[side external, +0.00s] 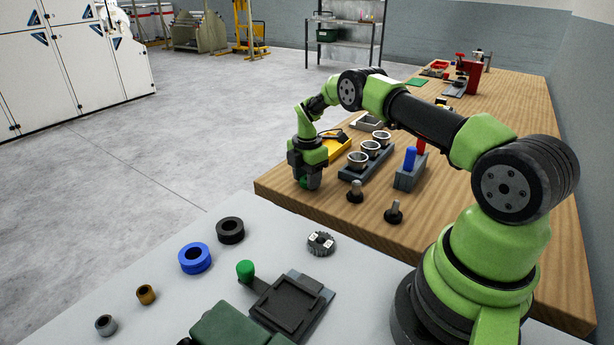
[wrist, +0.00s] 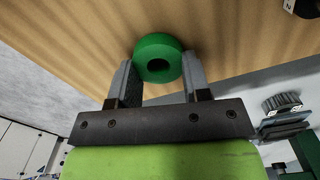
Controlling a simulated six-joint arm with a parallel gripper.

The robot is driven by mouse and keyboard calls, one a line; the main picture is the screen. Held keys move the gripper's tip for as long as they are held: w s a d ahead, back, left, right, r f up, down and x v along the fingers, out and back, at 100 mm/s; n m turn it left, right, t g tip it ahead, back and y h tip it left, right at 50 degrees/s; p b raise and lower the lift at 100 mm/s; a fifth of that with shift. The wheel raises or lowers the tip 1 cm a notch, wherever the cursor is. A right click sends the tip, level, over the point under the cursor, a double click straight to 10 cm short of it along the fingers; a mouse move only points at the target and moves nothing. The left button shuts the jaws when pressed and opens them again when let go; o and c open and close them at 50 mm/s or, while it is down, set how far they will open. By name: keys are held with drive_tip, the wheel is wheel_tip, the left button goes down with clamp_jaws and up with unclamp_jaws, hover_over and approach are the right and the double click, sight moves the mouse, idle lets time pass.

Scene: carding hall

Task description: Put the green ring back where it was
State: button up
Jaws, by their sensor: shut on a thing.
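The green ring (wrist: 158,44) is pinched between the two fingers of my gripper (wrist: 160,72) in the wrist view, its hole facing the camera. In the side external view my gripper (side external: 309,184) points down over the near left part of the wooden bench. I cannot tell whether the ring touches the bench top. On the grey table in front, a blue ring (side external: 183,259) and a black ring (side external: 220,229) lie flat beside each other.
Right of my gripper stand a rack of several cups (side external: 343,175), a grey block with blue and red handles (side external: 407,179) and two black-based pegs (side external: 355,196). A yellow tray (side external: 340,152) is behind. A gear (side external: 321,243) and a dark fixture (side external: 287,303) sit on the grey table.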

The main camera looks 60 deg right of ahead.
drive_tip(key=o, duration=1)
drive_tip(key=shift+f, duration=0.1)
wheel_tip(320, 180, up, 12)
drive_tip(key=s+a+r+m+t, duration=0.2)
drive_tip(key=s+a+r+m, duration=0.15)
drive_tip(key=a+r, duration=0.4)
drive_tip(key=s+a+r+m+t, duration=0.1)
drive_tip(key=s+a+r+m, duration=0.3)
drive_tip(key=r, duration=0.7)
drive_tip(key=shift+s+a+r+m+t+y, duration=0.1)
drive_tip(key=shift+s+a+m+t+y, duration=0.45)
drive_tip(key=shift+s+a+m, duration=1.85)
drive_tip(key=shift+s+a+r+m+t+y, duration=0.1)
drive_tip(key=shift+s+a+m+t, duration=1)
drive_tip(key=shift+s, duration=2.3)
drive_tip(key=shift+s+a+r+m+t+y, duration=0.1)
drive_tip(key=shift+s+a+m+t+y, duration=0.3)
drive_tip(key=shift+s+a+m, duration=2.1)
